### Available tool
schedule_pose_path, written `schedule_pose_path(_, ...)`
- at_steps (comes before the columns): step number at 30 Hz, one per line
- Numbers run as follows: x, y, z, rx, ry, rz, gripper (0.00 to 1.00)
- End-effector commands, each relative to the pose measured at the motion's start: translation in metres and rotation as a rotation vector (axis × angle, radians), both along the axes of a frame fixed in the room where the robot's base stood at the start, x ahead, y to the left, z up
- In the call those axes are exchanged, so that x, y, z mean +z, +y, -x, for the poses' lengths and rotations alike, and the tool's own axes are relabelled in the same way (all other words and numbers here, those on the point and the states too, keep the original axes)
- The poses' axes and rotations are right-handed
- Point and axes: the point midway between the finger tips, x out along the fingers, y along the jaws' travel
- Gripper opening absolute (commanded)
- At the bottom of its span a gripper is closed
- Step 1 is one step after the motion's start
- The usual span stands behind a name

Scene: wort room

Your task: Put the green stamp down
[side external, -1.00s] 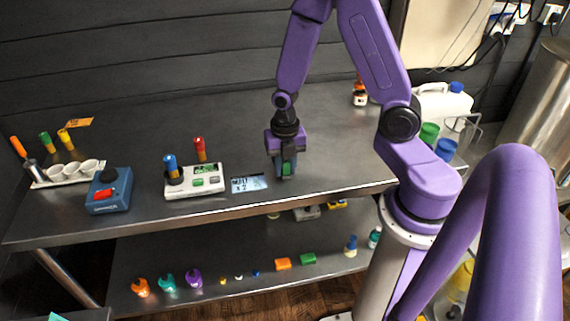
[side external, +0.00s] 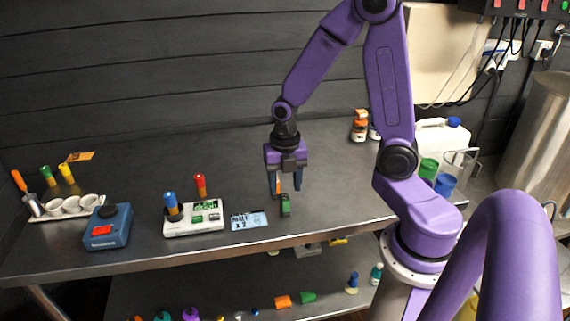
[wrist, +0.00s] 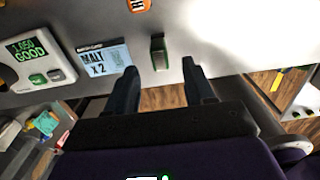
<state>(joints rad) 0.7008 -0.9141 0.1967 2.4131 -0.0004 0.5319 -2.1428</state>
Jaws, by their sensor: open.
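The green stamp (side external: 286,206) stands on the steel bench top near its front edge, just right of the MALT x 2 card (side external: 249,221). It also shows in the wrist view (wrist: 158,53), just beyond my fingertips. My gripper (side external: 287,190) is open, with its two fingers apart above and slightly behind the stamp. In the wrist view my gripper (wrist: 162,76) has nothing between its fingers, and the stamp looks apart from both.
A white meter (side external: 194,219) reading GOOD, with red-topped and blue-topped tubes, stands left of the card. A blue device (side external: 107,228) and a rack of white cups (side external: 62,206) are farther left. An orange-labelled bottle (side external: 360,126) stands behind right. The bench front edge is close.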

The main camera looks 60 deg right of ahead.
Motion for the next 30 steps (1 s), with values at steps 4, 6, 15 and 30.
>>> schedule_pose_path(4, 0.024, 0.000, -0.002, 0.000, -0.007, -0.001, 0.53)
schedule_pose_path(6, 0.034, 0.001, -0.001, 0.000, -0.006, -0.001, 0.53)
schedule_pose_path(15, 0.057, 0.002, 0.001, -0.009, -0.002, -0.001, 0.53)
schedule_pose_path(30, 0.075, 0.064, 0.072, -0.557, -0.010, -0.014, 0.53)
